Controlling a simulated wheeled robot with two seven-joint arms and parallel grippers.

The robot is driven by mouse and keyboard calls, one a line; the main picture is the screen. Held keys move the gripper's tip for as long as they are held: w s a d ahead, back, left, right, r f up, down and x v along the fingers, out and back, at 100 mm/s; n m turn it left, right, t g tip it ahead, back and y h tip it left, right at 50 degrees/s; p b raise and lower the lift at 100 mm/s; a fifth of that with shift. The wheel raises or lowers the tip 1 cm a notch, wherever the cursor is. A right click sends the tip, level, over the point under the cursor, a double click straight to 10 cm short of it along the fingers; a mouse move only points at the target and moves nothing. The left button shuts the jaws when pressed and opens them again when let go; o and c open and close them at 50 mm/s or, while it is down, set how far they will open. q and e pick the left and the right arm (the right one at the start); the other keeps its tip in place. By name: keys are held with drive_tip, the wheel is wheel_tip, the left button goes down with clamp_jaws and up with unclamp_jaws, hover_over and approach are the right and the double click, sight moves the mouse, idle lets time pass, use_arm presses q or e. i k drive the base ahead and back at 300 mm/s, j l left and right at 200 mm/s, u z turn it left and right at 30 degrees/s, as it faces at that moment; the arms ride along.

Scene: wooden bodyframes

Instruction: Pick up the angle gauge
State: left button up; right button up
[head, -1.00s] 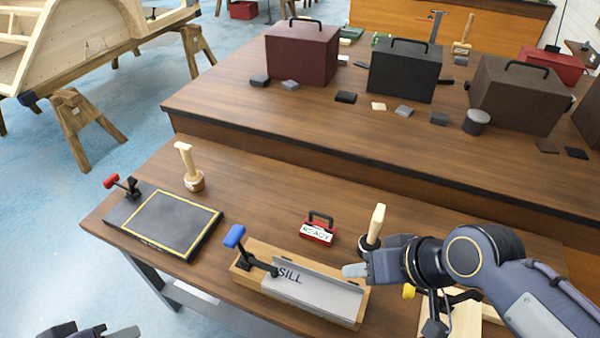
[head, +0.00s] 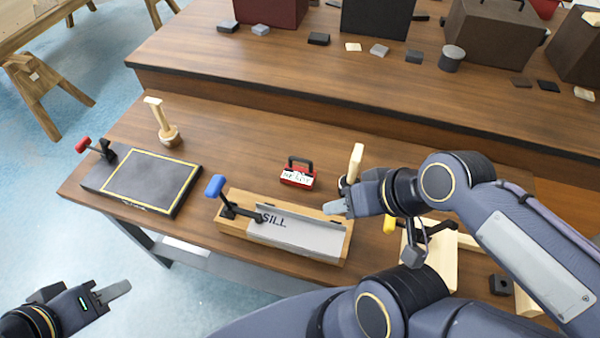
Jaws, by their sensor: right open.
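I cannot single out an angle gauge for certain. A pale wooden-handled tool (head: 356,162) stands upright behind my right gripper, its lower part partly hidden.
The SILL piece lies in a wooden fixture (head: 342,245) with a blue-handled clamp (head: 215,187). A red READY block (head: 298,175) stands behind it. A dark yellow-bordered board (head: 150,180) lies left. A yellow-handled clamp (head: 389,225) is at right. A raised bench (head: 280,75) runs behind.

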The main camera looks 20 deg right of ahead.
sight(298, 175)
drive_tip(key=i+j+z, duration=0.15)
drive_tip(key=j+z, duration=0.15)
drive_tip(key=i+j+z, duration=0.25)
drive_tip(key=j, duration=0.2)
drive_tip(key=j+z, duration=0.3)
drive_tip(key=j, duration=0.1)
